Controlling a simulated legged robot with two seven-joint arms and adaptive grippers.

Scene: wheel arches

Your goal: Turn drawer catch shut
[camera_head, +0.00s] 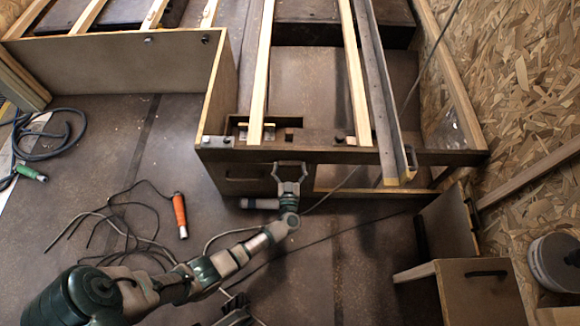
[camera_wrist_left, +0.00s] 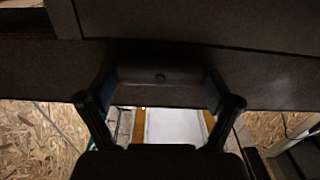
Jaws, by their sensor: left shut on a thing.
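My left gripper (camera_head: 290,166) reaches the front of the dark wooden drawer unit (camera_head: 215,160), just under its top front edge. In the head view the catch is too small and too covered by the fingers to make out. A dark part at the bottom edge may be my right gripper (camera_head: 238,312); its fingers are not clear.
An orange-handled tool (camera_head: 180,215) and dark cables lie on the floor at left. A grey cylindrical handle (camera_head: 260,204) is beside my left wrist. Pale slats (camera_head: 260,75) run across the frame above. An open box (camera_head: 478,290) and bucket (camera_head: 555,262) stand at right.

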